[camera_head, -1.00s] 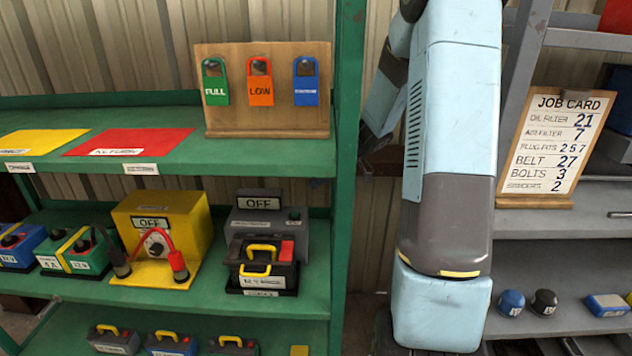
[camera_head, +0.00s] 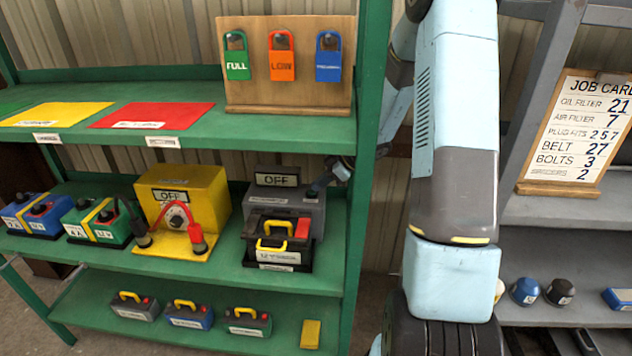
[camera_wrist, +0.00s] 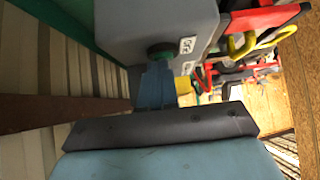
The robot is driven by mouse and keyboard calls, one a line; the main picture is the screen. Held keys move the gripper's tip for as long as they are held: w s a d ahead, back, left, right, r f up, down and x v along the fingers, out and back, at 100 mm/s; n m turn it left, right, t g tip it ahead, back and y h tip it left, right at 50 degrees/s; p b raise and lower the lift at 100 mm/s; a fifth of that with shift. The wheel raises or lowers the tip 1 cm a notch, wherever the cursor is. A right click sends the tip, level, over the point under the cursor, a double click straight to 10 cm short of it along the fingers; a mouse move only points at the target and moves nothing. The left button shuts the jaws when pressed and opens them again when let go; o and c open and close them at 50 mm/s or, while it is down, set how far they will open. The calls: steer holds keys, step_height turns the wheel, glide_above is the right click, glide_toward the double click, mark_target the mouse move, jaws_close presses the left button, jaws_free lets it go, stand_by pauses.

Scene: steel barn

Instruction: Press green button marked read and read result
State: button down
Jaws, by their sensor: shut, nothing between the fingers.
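The grey tester box (camera_head: 300,208) stands on the green rack's middle shelf, with a display (camera_head: 277,180) reading OFF. A dark battery (camera_head: 285,242) with a yellow handle and red part sits at its front; its label is too small to read. In the wrist view the green button (camera_wrist: 160,50) is on the grey box face, beside a small white label (camera_wrist: 187,45). My gripper (camera_wrist: 158,68) is shut and empty, its tips at the button and partly covering it. I cannot tell whether they touch. In the head view my gripper (camera_head: 316,189) covers the button.
A yellow charger (camera_head: 205,188) reading OFF stands to the left, with several batteries on the shelves. Above are yellow and red mats (camera_head: 150,115) and a board (camera_head: 300,108) with FULL, LOW and blue tags. The rack's green post (camera_head: 368,180) stands close right of the tester.

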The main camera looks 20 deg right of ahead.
steer(key=shift+s+f, duration=0.25)
steer(key=shift+f, duration=0.7)
steer(key=shift+s, duration=0.1)
steer(key=r, duration=0.4)
steer(key=shift+w+r, duration=0.3)
steer(key=shift+r, duration=0.05)
steer(key=v, duration=1)
steer(key=shift+d+r, duration=0.1)
steer(key=shift+r, duration=0.05)
